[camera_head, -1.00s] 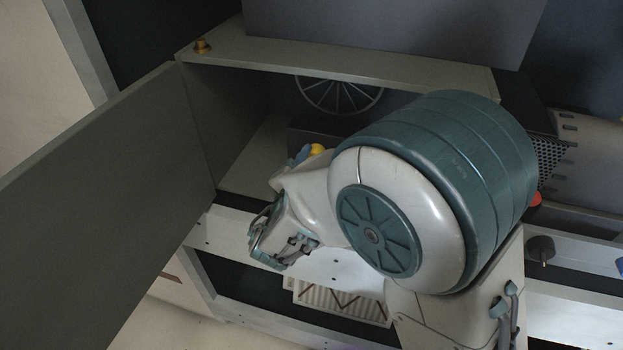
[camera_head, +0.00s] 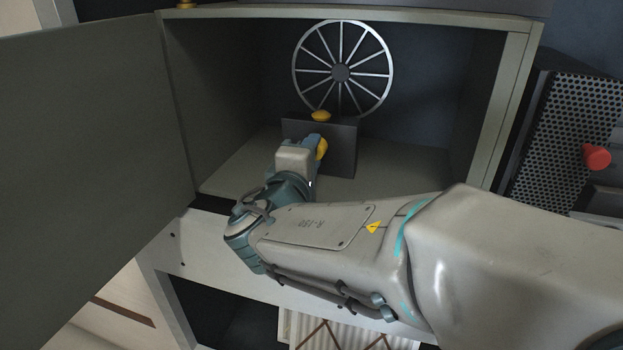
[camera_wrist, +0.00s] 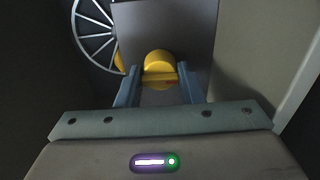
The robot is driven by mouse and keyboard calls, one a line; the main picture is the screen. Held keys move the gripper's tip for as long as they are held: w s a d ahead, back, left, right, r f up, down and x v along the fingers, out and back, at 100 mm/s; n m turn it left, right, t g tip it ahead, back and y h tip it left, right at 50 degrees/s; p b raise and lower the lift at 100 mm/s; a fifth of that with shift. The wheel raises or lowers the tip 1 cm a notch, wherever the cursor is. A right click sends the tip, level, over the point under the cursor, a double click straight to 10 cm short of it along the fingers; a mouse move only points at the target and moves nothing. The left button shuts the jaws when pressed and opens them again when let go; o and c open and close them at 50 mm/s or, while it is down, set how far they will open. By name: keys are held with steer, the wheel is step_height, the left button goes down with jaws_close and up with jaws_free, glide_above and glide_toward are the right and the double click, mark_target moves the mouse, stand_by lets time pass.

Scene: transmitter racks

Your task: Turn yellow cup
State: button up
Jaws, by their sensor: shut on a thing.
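The yellow cup (camera_head: 322,148) is a rounded yellow piece on the front of a dark box (camera_head: 340,160) inside the open cabinet. It also shows in the wrist view (camera_wrist: 158,66), between the two blue-grey fingers. My gripper (camera_wrist: 160,77) is shut on it, one finger on each side. A reddish-yellow bar crosses the cup's near side. In the head view my gripper (camera_head: 314,150) reaches into the cabinet from the front and hides part of the cup.
A second yellow piece (camera_head: 320,115) sits on the box's top. A spoked round grille (camera_head: 341,72) is on the back wall. The cabinet door (camera_head: 85,150) stands open at left. A red knob (camera_head: 596,157) is at right. The cabinet floor beside the box is free.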

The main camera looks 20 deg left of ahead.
steer(key=shift+f+m+b, duration=0.1)
steer(key=shift+m+b, duration=0.6)
steer(key=shift+b, duration=0.5)
steer(key=o, duration=1)
steer(key=shift+c, duration=0.2)
steer(key=shift+s, duration=0.15)
steer(key=s+d+p, duration=0.1)
steer(key=s+p, duration=0.1)
steer(key=s, duration=1.1)
steer(key=shift+s+d, duration=0.2)
steer(key=shift+s, duration=0.05)
steer(key=shift+s, duration=0.1)
